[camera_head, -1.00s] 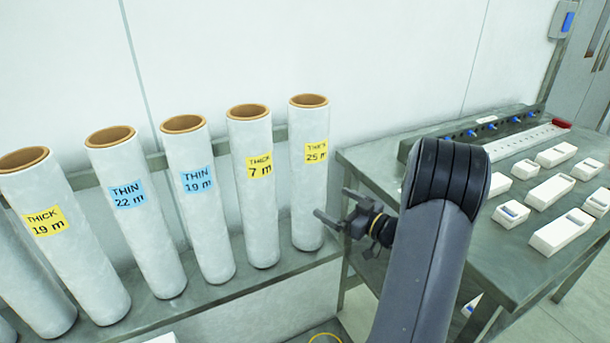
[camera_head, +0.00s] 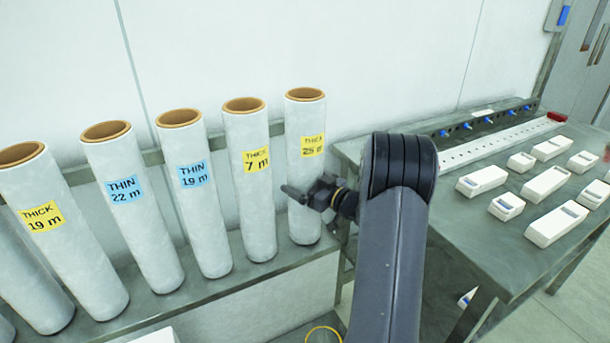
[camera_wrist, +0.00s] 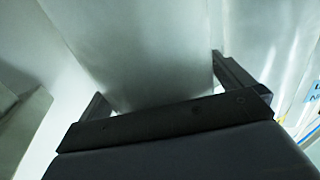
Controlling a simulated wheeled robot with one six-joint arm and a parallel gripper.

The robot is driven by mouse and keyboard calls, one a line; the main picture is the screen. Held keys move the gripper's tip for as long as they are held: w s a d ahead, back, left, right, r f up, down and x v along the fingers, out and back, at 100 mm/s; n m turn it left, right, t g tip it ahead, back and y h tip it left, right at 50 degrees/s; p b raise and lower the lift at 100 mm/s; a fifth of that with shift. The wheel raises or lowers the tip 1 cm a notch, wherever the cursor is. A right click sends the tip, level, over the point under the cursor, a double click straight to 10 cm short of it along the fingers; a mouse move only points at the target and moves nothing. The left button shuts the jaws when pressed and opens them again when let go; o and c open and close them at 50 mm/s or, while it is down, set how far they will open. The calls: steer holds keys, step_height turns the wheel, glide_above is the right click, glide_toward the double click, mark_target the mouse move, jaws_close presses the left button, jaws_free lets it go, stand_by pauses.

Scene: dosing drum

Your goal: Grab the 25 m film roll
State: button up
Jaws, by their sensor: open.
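The 25 m film roll (camera_head: 306,165) is a tall white tube with a brown core and a yellow label reading THICK 25 m. It stands upright at the right end of the row on the shelf. My gripper (camera_head: 300,197) is at its lower half in the head view, with a finger in front of the roll. In the wrist view, a white roll surface (camera_wrist: 140,50) lies between the two spread fingers of my gripper (camera_wrist: 160,90). The jaws are open around it. Whether either finger touches the roll cannot be told.
The THICK 7 m roll (camera_head: 249,180) stands close to the left. Further left are the THIN 19 m roll (camera_head: 197,215), the THIN 22 m roll (camera_head: 136,225) and the THICK 19 m roll (camera_head: 50,250). A metal table (camera_head: 465,255) with several white boxes stands right.

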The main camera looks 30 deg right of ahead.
steer(key=c, duration=1.7)
steer(key=shift+r, duration=0.2)
steer(key=shift+c, duration=0.3)
